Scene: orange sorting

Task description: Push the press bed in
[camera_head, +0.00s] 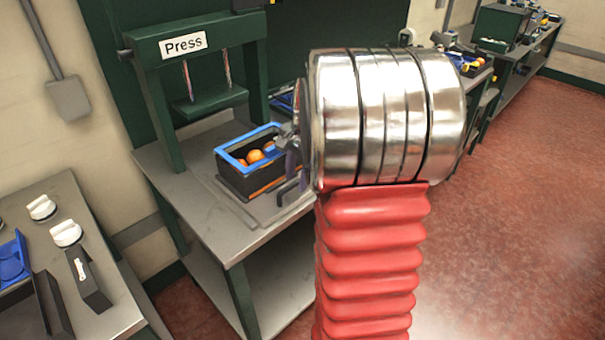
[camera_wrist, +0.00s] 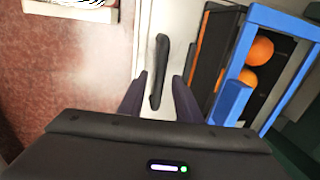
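The green press (camera_head: 195,60) stands at the back of a grey table, its sign reading "Press". Its grey bed (camera_head: 262,212) lies on the tabletop, out in front of the press plate. A black box (camera_head: 245,185) with a blue rim and oranges (camera_head: 255,156) sits on the bed; it also shows in the wrist view (camera_wrist: 236,95). A dark handle (camera_wrist: 160,70) is at the bed's front edge. My gripper (camera_wrist: 160,98) is open, with one finger on each side of the handle and visible gaps between. In the head view my gripper (camera_head: 292,150) is partly hidden by my wrist.
The grey table (camera_head: 235,247) has a bare front corner. A second bench (camera_head: 120,318) at lower left holds white-capped items (camera_head: 66,233) and dark parts. More benches with tools stand at upper right. The red floor (camera_head: 525,190) at right is clear.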

